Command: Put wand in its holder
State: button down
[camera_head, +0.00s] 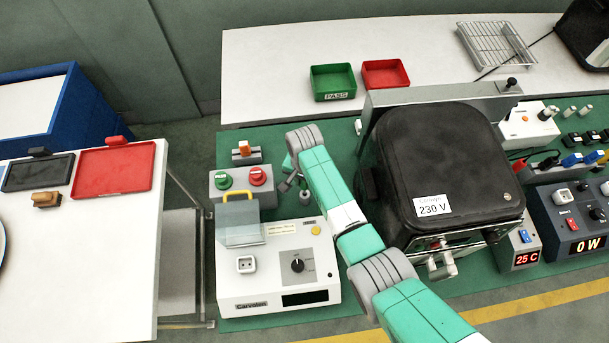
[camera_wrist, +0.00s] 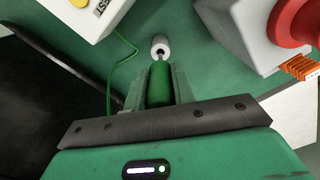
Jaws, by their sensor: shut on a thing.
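My gripper (camera_wrist: 160,75) is shut on the green wand (camera_wrist: 160,86), which lies between its two fingers in the wrist view. A light grey cylinder with a dark opening (camera_wrist: 160,45) shows just beyond the wand's far end; I take it for the holder. I cannot tell whether the wand touches it or is in it. A thin green cable (camera_wrist: 124,50) curves on the left. In the head view my gripper (camera_head: 290,166) is small and partly hidden by my arm, above the green mat beside the button box. The wand cannot be made out clearly there.
The white tester (camera_head: 275,265) with a clear cover stands in front. The grey box with green and red buttons (camera_head: 242,184) is left of my gripper. The black fryer (camera_head: 445,160) is close on the right. Green (camera_head: 333,82) and red (camera_head: 385,74) trays lie behind.

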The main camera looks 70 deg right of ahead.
jog(key=shift+f+b, duration=2.3)
jog(key=shift+f, duration=0.55)
dwell(0.5)
jog(key=c, duration=1.1)
grip_release()
notch_tip(320, 180, up, 6)
jog(key=p, duration=0.6)
jog(key=shift+r, duration=0.1)
notch_tip(320, 180, up, 8)
jog(key=shift+f+p, duration=0.15)
jog(key=shift+p, duration=0.15)
